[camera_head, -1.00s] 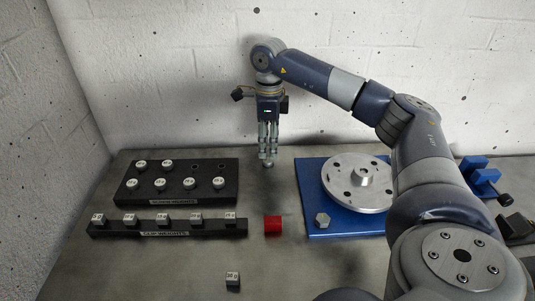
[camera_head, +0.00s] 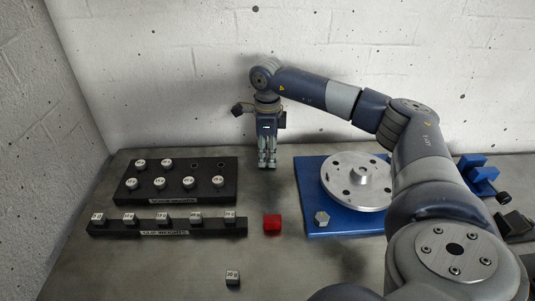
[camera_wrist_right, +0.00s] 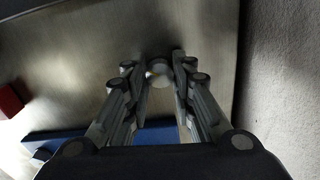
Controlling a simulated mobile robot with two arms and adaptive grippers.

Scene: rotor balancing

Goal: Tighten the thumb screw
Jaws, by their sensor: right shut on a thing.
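My right gripper (camera_head: 267,165) points down over the table behind the red block, left of the rotor's base. In the right wrist view its fingertips (camera_wrist_right: 160,76) are shut on a small pale round piece (camera_wrist_right: 160,74). The fingers hide much of this piece, and I cannot tell whether it is the thumb screw. The silver rotor disc (camera_head: 345,194) with a raised hub sits on a blue base plate (camera_head: 312,178). A silver hexagonal piece (camera_head: 322,218) is at the plate's front left. My left gripper is not in view.
A black rack (camera_head: 128,197) holds round weights and has two empty holes. A lower rack (camera_head: 178,231) holds several cube weights. A red block (camera_head: 272,223) and a loose cube (camera_head: 232,278) lie on the table. A blue fixture (camera_head: 480,175) with a black knob (camera_head: 504,198) stands right.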

